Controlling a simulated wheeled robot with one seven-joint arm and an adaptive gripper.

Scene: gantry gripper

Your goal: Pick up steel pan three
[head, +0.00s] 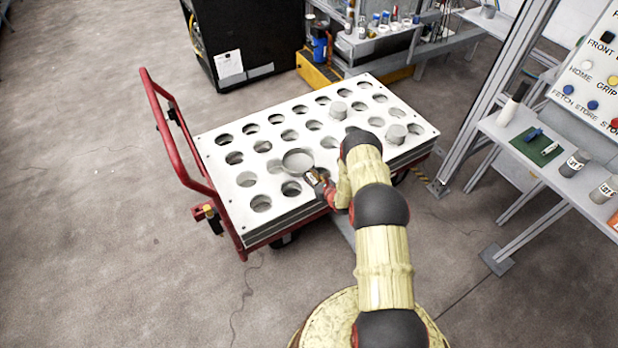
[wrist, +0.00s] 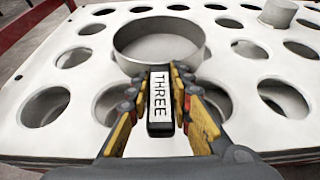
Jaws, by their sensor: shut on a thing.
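The steel pan three (wrist: 158,45) is a round, shallow, open metal pan. Its short handle carries a white label reading THREE (wrist: 159,92) and points toward my wrist camera. In the wrist view my gripper (wrist: 160,100) is shut on this handle, one finger on each side. In the head view the pan (head: 298,161) is at the front middle of the perforated white plate, and my gripper (head: 318,178) is at its right front side. I cannot tell whether the pan touches the plate.
The plate (head: 215,177) with rows of round holes lies on a cart with a red handle (head: 150,100). Grey cylinders (head: 338,110) (head: 396,134) stand in some holes. A black cabinet (head: 245,40) is behind. A shelf with labelled cylinders (head: 574,163) and a button panel are at right.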

